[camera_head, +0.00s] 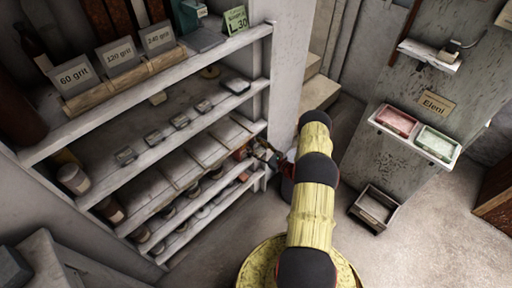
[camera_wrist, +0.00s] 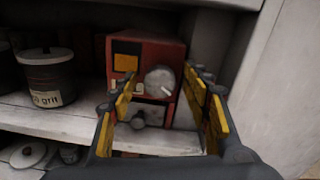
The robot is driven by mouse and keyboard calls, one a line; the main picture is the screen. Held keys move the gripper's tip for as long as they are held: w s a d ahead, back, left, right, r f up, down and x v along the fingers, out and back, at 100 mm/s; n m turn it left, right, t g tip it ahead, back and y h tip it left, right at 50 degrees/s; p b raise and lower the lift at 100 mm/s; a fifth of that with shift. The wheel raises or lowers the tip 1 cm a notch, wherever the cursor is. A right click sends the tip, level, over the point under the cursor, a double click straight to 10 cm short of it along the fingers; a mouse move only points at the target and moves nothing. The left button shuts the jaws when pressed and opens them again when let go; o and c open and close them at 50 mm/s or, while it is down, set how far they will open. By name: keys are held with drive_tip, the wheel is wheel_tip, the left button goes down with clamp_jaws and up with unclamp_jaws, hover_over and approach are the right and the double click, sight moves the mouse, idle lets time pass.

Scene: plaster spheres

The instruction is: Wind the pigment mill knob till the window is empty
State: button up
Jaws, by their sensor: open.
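The pigment mill is a red box (camera_wrist: 178,52) on a white shelf in the wrist view. A dark-framed orange-yellow window (camera_wrist: 126,62) is at the upper left of its front. A round grey knob (camera_wrist: 158,80) with a pale pointer bar sits right of the window. A dark opening with a small grey cup-like piece (camera_wrist: 139,121) is below. My gripper (camera_wrist: 158,88) is open, with its yellow fingers on both sides of the knob's line of sight; I see no contact. In the head view my gripper (camera_head: 262,153) is small near the shelf's right end, its fingers unclear.
A dark lidded pot marked "grit" (camera_wrist: 47,78) stands left of the mill. The shelf's white side post (camera_wrist: 250,60) rises close on the right. The shelf unit (camera_head: 150,131) holds several jars and trays. Open floor (camera_head: 420,235) lies right of my arm, with a grey box (camera_head: 375,207) on it.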

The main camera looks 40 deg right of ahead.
drive_tip(key=shift+c, duration=0.9)
drive_tip(key=c, duration=1)
drive_tip(key=shift+m, duration=0.3)
drive_tip(key=m+b, duration=0.2)
drive_tip(key=m, duration=0.1)
drive_tip(key=shift+f+m, duration=0.1)
drive_tip(key=shift+m, duration=0.3)
drive_tip(key=m+b, duration=0.1)
drive_tip(key=m, duration=0.9)
drive_tip(key=m+h+b, duration=0.1)
drive_tip(key=m+b, duration=0.1)
drive_tip(key=m, duration=0.9)
drive_tip(key=shift+t, duration=0.3)
